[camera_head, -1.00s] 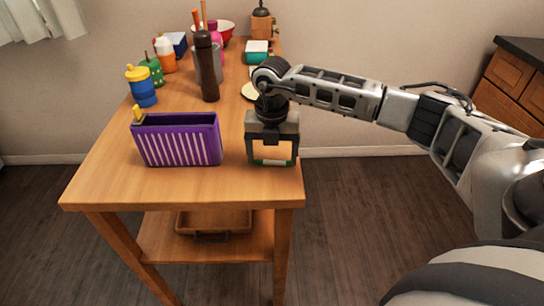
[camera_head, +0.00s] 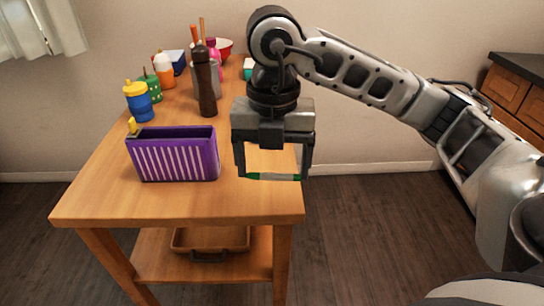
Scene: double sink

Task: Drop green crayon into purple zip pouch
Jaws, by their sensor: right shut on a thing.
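The purple zip pouch (camera_head: 175,158) with white stripes stands upright near the front of the wooden table, its top appearing open, with a yellow tab at its upper left corner. My right gripper (camera_head: 272,177) is to the right of the pouch, pointing down, shut on the green crayon (camera_head: 254,176). The crayon lies level across the fingertips, with a white middle and green at its ends. It looks raised off the table. My left gripper is not in view.
Behind the pouch stand a blue cup with a yellow lid (camera_head: 138,102), a dark brown bottle (camera_head: 204,82), a green cup (camera_head: 150,88) and an orange bottle (camera_head: 164,70). The table's (camera_head: 185,203) front strip is clear. A brown tray (camera_head: 210,241) sits on the lower shelf.

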